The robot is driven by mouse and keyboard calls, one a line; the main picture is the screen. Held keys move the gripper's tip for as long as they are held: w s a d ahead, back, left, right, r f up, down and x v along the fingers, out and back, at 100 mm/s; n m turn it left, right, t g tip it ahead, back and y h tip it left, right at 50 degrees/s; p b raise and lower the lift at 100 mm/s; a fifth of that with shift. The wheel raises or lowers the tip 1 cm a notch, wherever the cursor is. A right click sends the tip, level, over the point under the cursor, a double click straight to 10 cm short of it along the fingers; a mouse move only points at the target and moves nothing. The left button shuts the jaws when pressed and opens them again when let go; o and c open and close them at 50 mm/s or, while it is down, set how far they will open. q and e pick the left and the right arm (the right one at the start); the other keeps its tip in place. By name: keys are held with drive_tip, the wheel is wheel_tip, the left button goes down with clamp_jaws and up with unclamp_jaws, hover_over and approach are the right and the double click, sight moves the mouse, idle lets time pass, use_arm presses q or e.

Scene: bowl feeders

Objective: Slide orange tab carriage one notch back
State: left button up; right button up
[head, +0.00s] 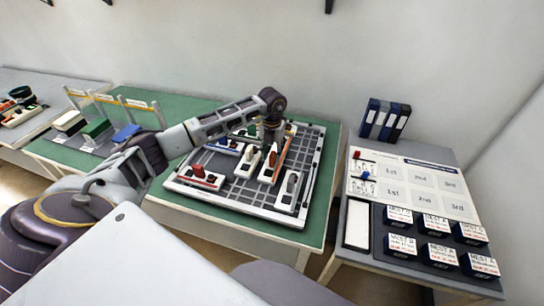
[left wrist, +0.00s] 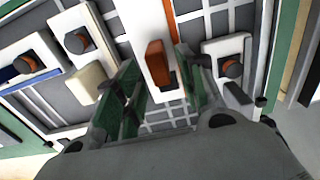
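A white carriage with an orange tab (left wrist: 156,60) stands in the middle of the left wrist view. A thin orange strip runs along its right side. In the head view this carriage (head: 268,174) lies on the gridded board (head: 236,160), partly hidden by my gripper. My left gripper (head: 270,146) is over the carriage. In the left wrist view its two green-padded fingers (left wrist: 158,76) are spread to either side of the orange tab, with a gap visible on both sides. I cannot tell whether either finger touches the carriage. My right gripper is in neither view.
Other white carriages stand close by: one with a red block (head: 204,177) at left, one with a dark knob (head: 291,187) at right. A side table holds labelled boxes (head: 437,254) and binders (head: 385,119). The green table (head: 180,199) is bare in front of the board.

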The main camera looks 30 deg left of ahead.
use_arm(q)
wheel_tip(320, 180, up, 9)
idle(0.5)
idle(0.6)
